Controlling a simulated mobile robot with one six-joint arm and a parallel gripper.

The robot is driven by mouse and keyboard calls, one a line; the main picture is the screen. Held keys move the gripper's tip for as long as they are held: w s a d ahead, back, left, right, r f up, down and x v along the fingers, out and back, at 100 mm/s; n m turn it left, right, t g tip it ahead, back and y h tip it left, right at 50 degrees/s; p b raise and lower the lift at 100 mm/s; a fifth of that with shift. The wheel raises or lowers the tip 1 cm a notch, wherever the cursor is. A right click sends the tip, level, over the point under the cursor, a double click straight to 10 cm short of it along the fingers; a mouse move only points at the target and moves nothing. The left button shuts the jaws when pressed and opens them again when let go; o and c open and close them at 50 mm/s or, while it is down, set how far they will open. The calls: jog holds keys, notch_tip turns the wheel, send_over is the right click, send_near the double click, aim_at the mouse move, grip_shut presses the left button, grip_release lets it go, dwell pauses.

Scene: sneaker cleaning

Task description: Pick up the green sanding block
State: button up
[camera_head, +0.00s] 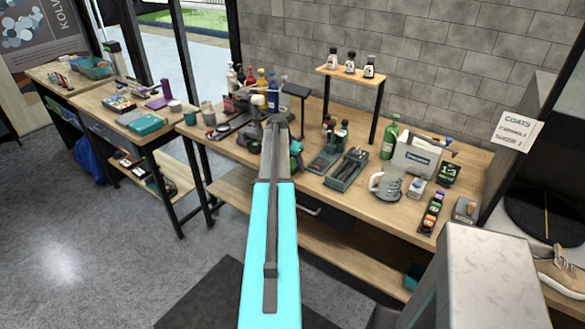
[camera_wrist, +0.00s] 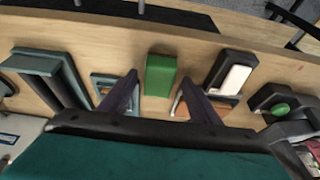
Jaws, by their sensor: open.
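The green sanding block (camera_wrist: 160,75) lies on the wooden workbench in the wrist view, near the middle of the picture. My gripper (camera_wrist: 158,78) is open, with one dark finger to the left of the block and one to the right. The block shows in the gap between the fingertips, and I see clear space on both sides of it. I cannot tell how high the fingertips are above the bench. Nothing is held. In the head view my arm covers this part of the bench, and I cannot make out the block there.
In the wrist view, a grey-green tray (camera_wrist: 50,75) lies left of the block. A dark holder with a white piece (camera_wrist: 234,77) lies close on its right. A dark tool with a green part (camera_wrist: 280,108) is further right. Bottles (camera_head: 262,80) stand at the bench's back.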

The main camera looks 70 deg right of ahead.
aim_at(295, 162)
dwell(0.4)
jog(key=c, duration=1.2)
jog(key=shift+o, duration=0.2)
jog(key=shift+r, duration=0.2)
jog(key=shift+r+b, duration=1.05)
jog(key=shift+r, duration=0.45)
jog(key=s+a+b, duration=0.2)
jog(key=s+a, duration=0.1)
jog(key=a, duration=0.4)
jog(key=s+a+r+b, duration=0.1)
jog(key=s+a+b, duration=0.1)
jog(key=a, duration=0.6)
jog(key=shift+s+r, duration=0.3)
jog(key=shift+s, duration=0.15)
jog(key=shift+d, duration=0.1)
